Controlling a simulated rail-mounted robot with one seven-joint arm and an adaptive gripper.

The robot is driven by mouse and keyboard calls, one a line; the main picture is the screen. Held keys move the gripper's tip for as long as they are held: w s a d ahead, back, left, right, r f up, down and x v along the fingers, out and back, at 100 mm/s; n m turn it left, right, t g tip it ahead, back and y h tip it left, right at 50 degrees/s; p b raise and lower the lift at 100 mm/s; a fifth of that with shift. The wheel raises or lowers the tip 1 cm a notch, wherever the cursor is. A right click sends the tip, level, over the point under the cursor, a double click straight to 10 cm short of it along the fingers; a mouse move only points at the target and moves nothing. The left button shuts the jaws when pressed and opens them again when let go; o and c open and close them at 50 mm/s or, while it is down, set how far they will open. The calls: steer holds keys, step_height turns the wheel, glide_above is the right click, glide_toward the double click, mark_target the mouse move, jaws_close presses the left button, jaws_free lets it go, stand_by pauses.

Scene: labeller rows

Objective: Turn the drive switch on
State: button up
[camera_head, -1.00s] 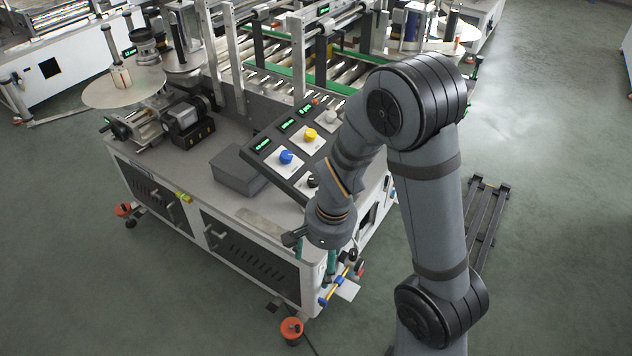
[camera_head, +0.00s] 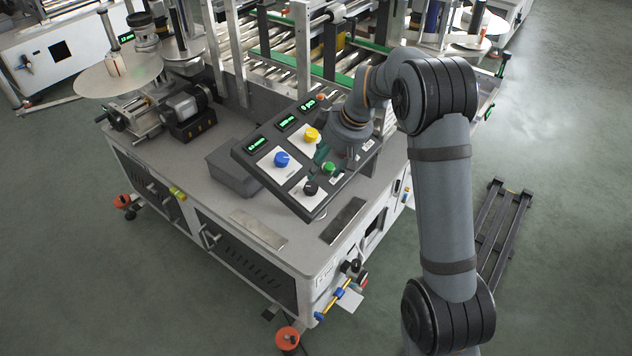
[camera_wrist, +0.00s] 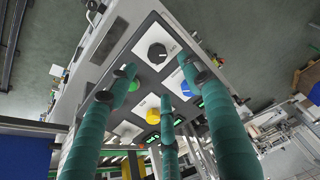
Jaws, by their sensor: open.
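The tilted control panel (camera_head: 262,178) carries a blue knob (camera_head: 281,159), a yellow knob (camera_head: 312,135), a green knob (camera_head: 329,168) and a black knob (camera_head: 310,188). I cannot read which label marks the drive switch. My gripper (camera_head: 326,153) is over the panel's right part, close to the green and yellow knobs. In the wrist view, its teal fingers (camera_wrist: 158,80) are spread apart and empty. The black knob (camera_wrist: 157,53) shows beyond the fingertips, the green knob (camera_wrist: 134,85) is beside the left finger, and the yellow knob (camera_wrist: 153,116) is between the fingers.
Small green displays (camera_head: 287,123) line the panel's upper edge. A grey box (camera_head: 232,172) stands left of the panel. Roller conveyor rails (camera_head: 285,75) and metal uprights (camera_head: 302,50) stand behind. The bench top (camera_head: 222,205) in front is mostly clear.

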mark_target(310, 185)
steer(key=shift+n, duration=0.4)
steer(key=p+x, duration=0.2)
steer(key=x, duration=0.8)
steer(key=shift+w+d+f, duration=0.1)
steer(key=shift+f, duration=0.15)
steer(key=shift+c, duration=0.3)
steer(key=c, duration=1)
